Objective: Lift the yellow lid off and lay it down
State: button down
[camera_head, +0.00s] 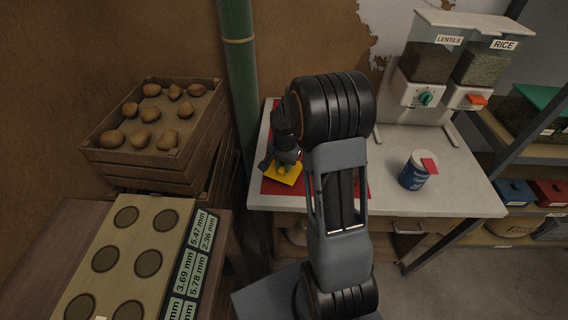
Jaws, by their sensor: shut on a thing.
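The yellow lid (289,176) shows below my gripper (284,166), over the red mat (271,187) on the left part of the white table. My gripper is shut on the lid, at what looks like a small knob on its top. The lid looks slightly tilted. I cannot tell whether it touches the mat or hangs a little above it. My arm hides much of the mat and anything behind it. No container that the lid belongs to is clearly visible.
A blue and white tin (412,176) with a red patch stands right on the white table (455,190). Lentil and rice dispensers (440,75) stand at the back. A green pole (237,70) rises by the left edge. A potato crate (150,165) is farther left.

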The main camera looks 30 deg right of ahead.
jog(key=shift+f+b, duration=0.35)
jog(key=shift+f, duration=0.25)
jog(key=c, duration=0.9)
grip_release()
jog(key=shift+r, duration=0.15)
notch_tip(320, 180, up, 14)
jog(key=shift+f, duration=0.2)
